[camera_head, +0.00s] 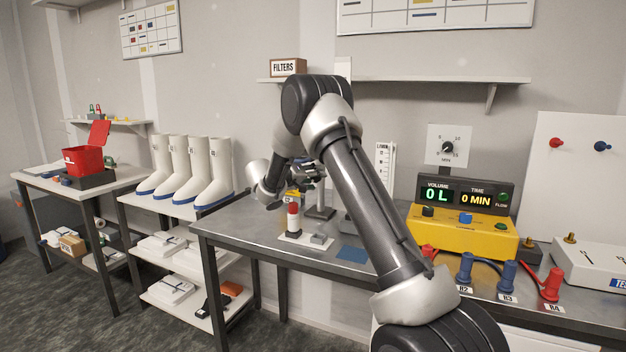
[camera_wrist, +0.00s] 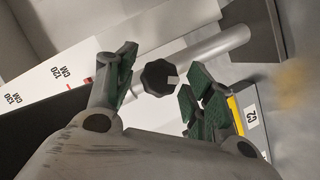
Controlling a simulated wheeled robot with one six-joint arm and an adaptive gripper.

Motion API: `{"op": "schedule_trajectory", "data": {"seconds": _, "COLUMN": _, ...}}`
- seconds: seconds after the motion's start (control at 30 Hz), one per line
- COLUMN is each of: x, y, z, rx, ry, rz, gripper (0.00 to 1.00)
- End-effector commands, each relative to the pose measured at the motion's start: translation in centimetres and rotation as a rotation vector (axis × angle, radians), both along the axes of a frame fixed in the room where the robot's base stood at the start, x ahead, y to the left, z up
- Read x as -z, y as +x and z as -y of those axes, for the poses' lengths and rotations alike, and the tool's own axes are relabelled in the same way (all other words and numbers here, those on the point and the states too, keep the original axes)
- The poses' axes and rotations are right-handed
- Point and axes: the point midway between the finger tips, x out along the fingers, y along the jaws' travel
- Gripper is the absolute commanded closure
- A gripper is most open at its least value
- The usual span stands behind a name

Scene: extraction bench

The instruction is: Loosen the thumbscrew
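The thumbscrew (camera_wrist: 158,77) is a black lobed knob with a pale mark, seen in the wrist view in front of a grey metal rod (camera_wrist: 218,46). My gripper (camera_wrist: 160,86) is open, with one green-padded finger on each side of the knob in the picture. Gaps show between the pads and the knob, and neither finger seems to touch it. I cannot tell how deep the knob sits between the fingers. In the head view my gripper (camera_head: 308,170) is over the bench above a dark stand (camera_head: 320,211); the thumbscrew cannot be made out there.
A white scale marked in CM (camera_wrist: 60,75) runs beside the rod. On the bench (camera_head: 335,262) are a red-and-white cylinder (camera_head: 293,218) and a blue pad (camera_head: 351,254). A yellow console (camera_head: 460,235) stands to the right. A shelf (camera_head: 440,79) hangs behind my arm.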

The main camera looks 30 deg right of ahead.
Motion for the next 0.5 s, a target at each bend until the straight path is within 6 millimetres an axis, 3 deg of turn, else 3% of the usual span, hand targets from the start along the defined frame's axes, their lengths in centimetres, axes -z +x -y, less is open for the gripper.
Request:
{"op": "schedule_trajectory", "data": {"seconds": 0.03, "x": 0.00, "y": 0.00, "z": -0.01, "rx": 0.000, "ry": 0.000, "rz": 0.000, "gripper": 0.62}}
{"op": "schedule_trajectory", "data": {"seconds": 0.2, "x": 0.01, "y": -0.01, "z": -0.02, "rx": 0.000, "ry": 0.000, "rz": 0.000, "gripper": 0.89}}
{"op": "schedule_trajectory", "data": {"seconds": 0.5, "x": 0.07, "y": -0.02, "z": -0.04, "rx": 0.001, "ry": -0.020, "rz": -0.027, "gripper": 0.89}}
